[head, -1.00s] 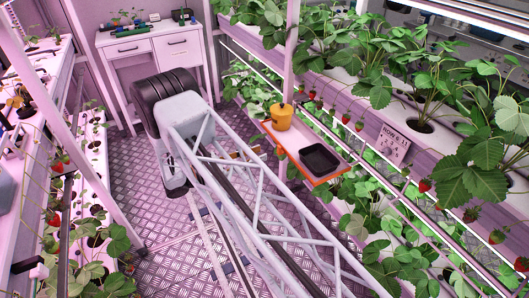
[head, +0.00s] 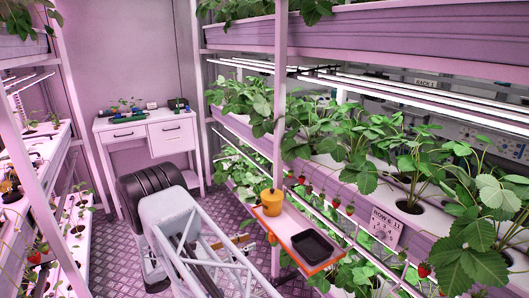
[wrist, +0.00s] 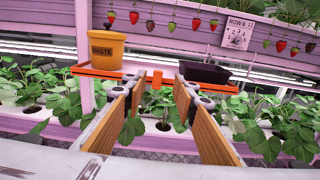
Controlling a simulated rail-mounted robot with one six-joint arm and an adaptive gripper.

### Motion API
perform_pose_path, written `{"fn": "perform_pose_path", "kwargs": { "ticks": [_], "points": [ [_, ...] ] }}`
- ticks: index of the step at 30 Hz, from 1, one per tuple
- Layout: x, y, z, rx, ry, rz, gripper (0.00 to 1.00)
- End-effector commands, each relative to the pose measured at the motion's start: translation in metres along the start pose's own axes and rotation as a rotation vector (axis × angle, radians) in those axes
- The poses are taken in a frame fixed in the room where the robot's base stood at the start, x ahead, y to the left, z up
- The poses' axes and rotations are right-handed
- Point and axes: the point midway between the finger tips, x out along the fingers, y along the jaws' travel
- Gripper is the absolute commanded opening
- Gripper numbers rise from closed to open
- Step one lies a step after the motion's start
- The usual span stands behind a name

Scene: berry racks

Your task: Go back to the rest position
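My gripper (wrist: 160,112) shows in the wrist view with its two wood-coloured fingers spread apart and nothing between them. It faces an orange-rimmed tray shelf (wrist: 150,74) on the rack. A yellow waste bucket (wrist: 106,50) stands on the left of this shelf and a black tray (wrist: 205,74) on the right. In the head view the bucket (head: 272,203) and the black tray (head: 312,244) also sit on the orange shelf (head: 284,231).
Strawberry racks line the right side, with red berries (head: 336,203) hanging by the row sign (head: 386,226). Another planted rack (head: 75,232) stands at the left. A white desk (head: 148,137) is at the back. Patterned floor (head: 108,262) shows between the racks.

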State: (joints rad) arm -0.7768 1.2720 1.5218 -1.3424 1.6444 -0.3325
Motion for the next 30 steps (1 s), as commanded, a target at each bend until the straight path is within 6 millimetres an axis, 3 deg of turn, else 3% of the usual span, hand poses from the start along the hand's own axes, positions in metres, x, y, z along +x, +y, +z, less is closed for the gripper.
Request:
{"fn": "perform_pose_path", "kwargs": {
  "ticks": [14,30],
  "points": [
    [0.039,-0.026,0.062,0.081,0.089,-0.118,0.26],
    [0.084,-0.078,0.140,0.205,0.213,-0.283,0.26]
  ]
}}
